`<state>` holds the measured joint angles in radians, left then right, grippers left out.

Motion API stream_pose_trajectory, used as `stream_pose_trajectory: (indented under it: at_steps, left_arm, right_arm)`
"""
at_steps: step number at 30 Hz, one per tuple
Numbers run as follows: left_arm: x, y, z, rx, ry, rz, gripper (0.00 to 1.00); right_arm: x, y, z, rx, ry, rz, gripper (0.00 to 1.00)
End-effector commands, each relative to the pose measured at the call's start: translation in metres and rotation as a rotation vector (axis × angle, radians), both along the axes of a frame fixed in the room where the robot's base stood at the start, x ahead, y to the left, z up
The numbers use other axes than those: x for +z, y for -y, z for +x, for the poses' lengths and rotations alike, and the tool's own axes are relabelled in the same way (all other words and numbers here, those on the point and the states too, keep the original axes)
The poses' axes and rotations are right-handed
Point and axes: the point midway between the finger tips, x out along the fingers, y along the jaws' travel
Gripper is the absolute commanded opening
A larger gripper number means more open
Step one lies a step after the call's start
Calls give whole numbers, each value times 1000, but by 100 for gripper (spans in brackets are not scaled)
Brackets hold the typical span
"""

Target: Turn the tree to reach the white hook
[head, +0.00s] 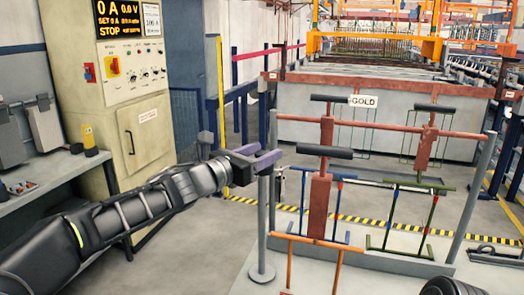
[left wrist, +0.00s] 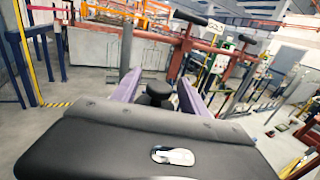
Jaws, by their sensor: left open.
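The near tree has a red upright plate (head: 320,200) hung from a red crossbar (head: 380,131), with a black handle bar (head: 325,152) across it. Blue hooks (head: 337,205) with red marks, green hooks (head: 428,215) and an orange frame (head: 318,243) hang around it. I cannot make out a white hook. My left gripper (head: 268,160) is open, its purple fingers just left of the handle's near end. In the left wrist view a black round end (left wrist: 156,92), seemingly that handle, shows between the fingers (left wrist: 160,97). I cannot tell if they touch. My right gripper is not identifiable.
A second red tree (head: 427,148) hangs farther right, near a GOLD sign (head: 363,101). A grey post (head: 262,225) of the rack stands below my left gripper. A control cabinet (head: 128,85) and a bench (head: 45,185) are at left. Floor between is clear.

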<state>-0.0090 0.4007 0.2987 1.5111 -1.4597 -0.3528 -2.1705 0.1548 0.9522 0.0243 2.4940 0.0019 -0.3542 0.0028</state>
Motion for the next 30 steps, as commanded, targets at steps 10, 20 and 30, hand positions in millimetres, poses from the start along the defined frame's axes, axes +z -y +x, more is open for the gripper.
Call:
stream_pose_trajectory:
  at_steps: [10,20,30]
  left_arm:
    - [0,0,0,0,0,0,37]
    - [0,0,0,0,0,0,10]
    - [-1,0,0,0,0,0,0]
  right_arm:
    - [0,0,0,0,0,0,36]
    - [0,0,0,0,0,0,36]
    - [0,0,0,0,0,0,36]
